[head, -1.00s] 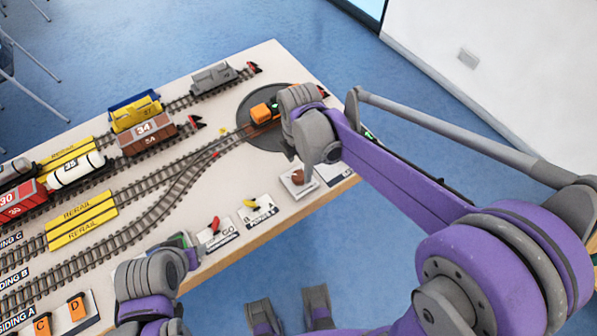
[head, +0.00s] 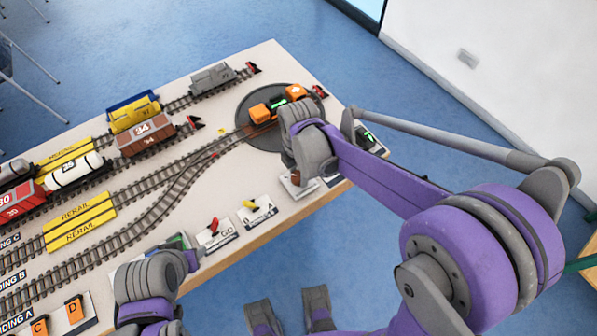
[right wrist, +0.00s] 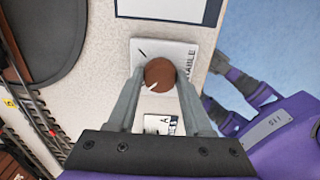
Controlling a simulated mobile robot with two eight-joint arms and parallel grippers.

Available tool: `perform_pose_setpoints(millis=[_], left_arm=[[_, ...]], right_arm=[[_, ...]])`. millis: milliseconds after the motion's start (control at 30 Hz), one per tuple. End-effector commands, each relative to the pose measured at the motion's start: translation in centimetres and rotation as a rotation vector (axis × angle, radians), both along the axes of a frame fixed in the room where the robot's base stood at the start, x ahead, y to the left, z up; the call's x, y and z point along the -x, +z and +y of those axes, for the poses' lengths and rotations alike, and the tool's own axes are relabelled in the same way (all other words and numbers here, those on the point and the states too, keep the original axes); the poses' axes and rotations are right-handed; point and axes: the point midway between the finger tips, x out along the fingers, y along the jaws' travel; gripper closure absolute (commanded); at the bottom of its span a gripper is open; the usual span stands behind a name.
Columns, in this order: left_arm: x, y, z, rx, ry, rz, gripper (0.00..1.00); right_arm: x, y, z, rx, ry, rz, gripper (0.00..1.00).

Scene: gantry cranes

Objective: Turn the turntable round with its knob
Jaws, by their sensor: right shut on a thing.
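The turntable (head: 246,131) is a dark grey disc at the table's far right end, with a piece of track across it. An orange and green locomotive (head: 262,112) stands on it, in line with the track from the left. The brown round knob (right wrist: 160,72) sits on a white plate (right wrist: 184,53) whose lettering partly reads "TABLE". A white mark on the knob points to the lower left in the right wrist view. My right gripper (right wrist: 158,76) is shut on the knob, one finger each side. My left gripper (head: 165,262) is at the near table edge; its fingers are unclear.
A brown wagon (head: 146,138), a grey wagon (head: 213,78) and other wagons stand on the sidings. Yellow rerail ramps (head: 82,218) lie over the tracks. Blue floor lies beyond the table edge.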

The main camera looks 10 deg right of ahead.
Motion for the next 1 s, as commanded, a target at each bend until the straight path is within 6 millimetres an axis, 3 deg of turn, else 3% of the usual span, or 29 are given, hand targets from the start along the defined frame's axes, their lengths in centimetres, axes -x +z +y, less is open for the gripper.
perform_pose_setpoints(millis=[33,100,467,1000], left_arm=[[0.00,0.00,0.00,0.000,0.000,0.000,0.50],[0.00,0.00,0.00,0.000,0.000,0.000,0.50],[0.01,-0.06,0.00,0.000,0.000,0.000,0.50],[0.05,-0.41,0.00,0.000,0.000,0.001,0.50]], right_arm=[[0.00,0.01,0.00,0.000,0.000,0.000,0.90],[0.00,0.01,0.00,0.000,0.000,0.000,1.00],[0.00,0.01,0.01,0.000,-0.054,0.000,1.00],[0.00,0.01,0.01,0.000,-0.489,0.000,1.00]])
